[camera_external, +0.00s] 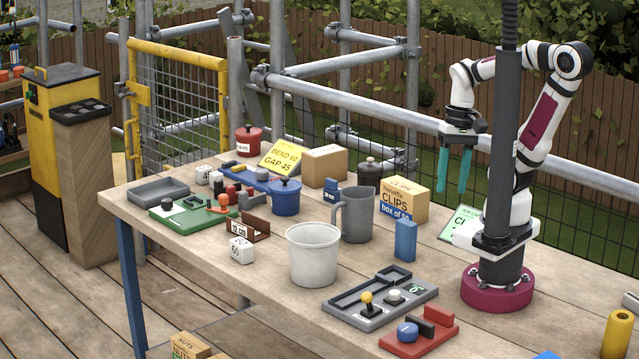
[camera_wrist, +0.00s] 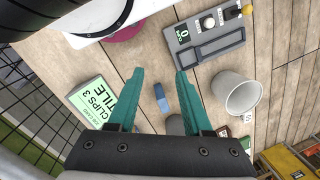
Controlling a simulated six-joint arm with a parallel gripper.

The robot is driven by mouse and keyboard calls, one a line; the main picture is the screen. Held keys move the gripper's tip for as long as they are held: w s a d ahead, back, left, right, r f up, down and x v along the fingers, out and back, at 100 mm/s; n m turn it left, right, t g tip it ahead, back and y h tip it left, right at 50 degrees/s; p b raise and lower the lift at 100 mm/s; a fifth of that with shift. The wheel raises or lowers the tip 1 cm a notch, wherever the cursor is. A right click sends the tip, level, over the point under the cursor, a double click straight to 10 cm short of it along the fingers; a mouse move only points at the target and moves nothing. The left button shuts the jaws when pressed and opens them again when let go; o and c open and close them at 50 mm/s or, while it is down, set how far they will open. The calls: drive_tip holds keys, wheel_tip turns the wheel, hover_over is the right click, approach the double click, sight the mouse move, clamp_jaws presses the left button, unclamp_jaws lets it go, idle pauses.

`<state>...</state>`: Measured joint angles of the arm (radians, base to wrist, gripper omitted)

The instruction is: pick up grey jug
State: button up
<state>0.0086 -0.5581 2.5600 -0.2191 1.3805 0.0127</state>
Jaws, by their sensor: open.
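The grey jug (camera_external: 358,215) stands upright on the table in the outside view, with its handle on the left side. My gripper (camera_external: 452,188) hangs with its teal fingers pointing down, open and empty. It is above the table, to the right of the jug and apart from it. In the wrist view the open fingers (camera_wrist: 159,72) have bare table between their tips. A small grey part at the lower edge there, probably the jug (camera_wrist: 174,124), is mostly hidden by the gripper body.
A blue block (camera_external: 405,240) stands right of the jug, and a pale grey bucket (camera_external: 313,257) in front-left.

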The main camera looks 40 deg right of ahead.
drive_tip(key=shift+o, duration=0.2)
idle(0.5)
drive_tip(key=m+h, duration=0.2)
drive_tip(key=m, duration=0.9)
hover_over(334, 213)
drive_tip(key=f, duration=0.3)
drive_tip(key=d+f, duration=0.1)
drive_tip(key=shift+w+f, duration=0.15)
drive_tip(key=shift+w, duration=0.15)
drive_tip(key=f, duration=1.4)
drive_tip(key=shift+a+f, duration=0.15)
drive_tip(key=shift+a, duration=0.1)
clamp_jaws()
